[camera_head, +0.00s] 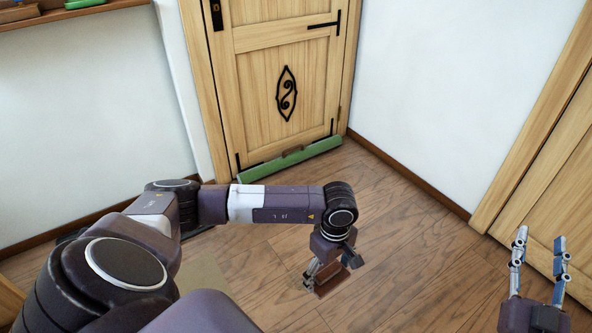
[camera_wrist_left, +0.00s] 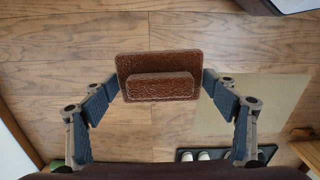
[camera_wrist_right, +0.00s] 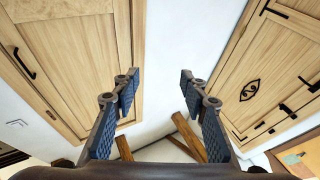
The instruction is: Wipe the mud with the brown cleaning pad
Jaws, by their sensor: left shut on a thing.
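The brown cleaning pad (camera_head: 333,283) is a small rectangular block with a raised grip on its back. My left gripper (camera_head: 326,270) is shut on it and holds it low over the wooden floor; I cannot tell whether it touches. In the left wrist view the pad (camera_wrist_left: 135,64) sits between the fingertips of the left gripper (camera_wrist_left: 163,85), which grip the ends of its raised part. My right gripper (camera_head: 540,241) is open and empty, raised at the right; it also shows in the right wrist view (camera_wrist_right: 160,80). I cannot make out any mud.
A wooden door (camera_head: 265,75) stands ahead, with a long green object (camera_head: 270,168) on the floor along its foot. Another wooden door (camera_head: 560,190) is at the right. A beige mat (camera_wrist_left: 255,105) and a dark tray with slippers (camera_wrist_left: 187,156) lie on the floor. Floor around the pad is clear.

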